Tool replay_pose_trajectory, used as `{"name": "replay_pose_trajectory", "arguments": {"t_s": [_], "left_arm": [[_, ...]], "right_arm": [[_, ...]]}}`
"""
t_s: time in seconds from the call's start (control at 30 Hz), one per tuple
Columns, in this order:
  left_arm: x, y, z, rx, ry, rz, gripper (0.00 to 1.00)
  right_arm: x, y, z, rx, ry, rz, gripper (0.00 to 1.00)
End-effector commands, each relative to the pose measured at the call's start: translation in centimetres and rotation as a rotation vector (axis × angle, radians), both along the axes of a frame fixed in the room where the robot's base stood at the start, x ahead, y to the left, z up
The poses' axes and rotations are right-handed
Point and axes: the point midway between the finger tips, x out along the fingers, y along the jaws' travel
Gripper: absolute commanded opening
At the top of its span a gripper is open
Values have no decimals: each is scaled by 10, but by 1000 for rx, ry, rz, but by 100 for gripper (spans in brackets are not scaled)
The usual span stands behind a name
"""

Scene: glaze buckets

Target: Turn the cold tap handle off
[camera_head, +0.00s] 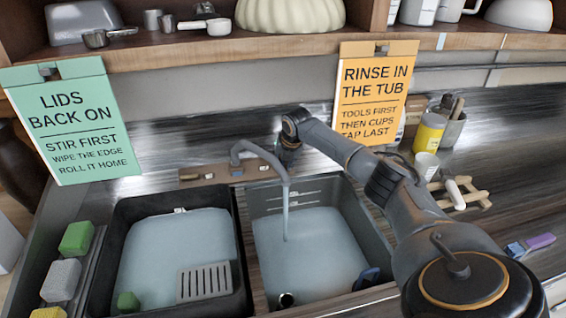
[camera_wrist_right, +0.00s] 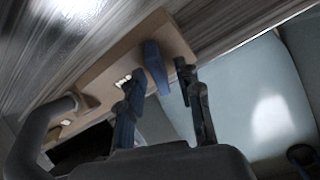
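The tap's grey spout (camera_head: 262,154) rises from a wooden base (camera_head: 215,173) behind the two basins. A stream of water (camera_head: 286,212) runs from it into the right basin. In the right wrist view, the blue cold tap handle (camera_wrist_right: 155,67) stands on the wooden base (camera_wrist_right: 110,68). My right gripper (camera_wrist_right: 160,78) is open, with one finger on each side of the handle; contact is not clear. In the head view, my right gripper (camera_head: 289,150) is behind the right basin, and the handle is hidden. My left gripper is not in view.
The left basin (camera_head: 120,225) holds cloudy liquid and a grey slotted piece (camera_head: 204,282). The right basin (camera_head: 372,236) holds water. A yellow jar (camera_head: 429,133) stands at right.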

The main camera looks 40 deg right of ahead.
Motion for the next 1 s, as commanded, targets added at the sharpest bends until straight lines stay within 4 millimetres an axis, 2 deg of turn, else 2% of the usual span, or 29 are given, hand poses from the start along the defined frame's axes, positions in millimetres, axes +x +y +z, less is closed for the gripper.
{"name": "replay_pose_trajectory", "arguments": {"t_s": [0.1, 0.27, 0.67, 1.0], "left_arm": [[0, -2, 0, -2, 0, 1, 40], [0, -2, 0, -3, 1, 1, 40], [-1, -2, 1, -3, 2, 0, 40], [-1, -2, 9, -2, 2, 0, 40]], "right_arm": [[0, 0, 0, 0, 0, 0, 33], [0, 0, 1, 0, 0, 0, 0], [0, 0, 1, 16, -9, -24, 0], [0, 0, 1, 124, -67, -189, 0]]}}
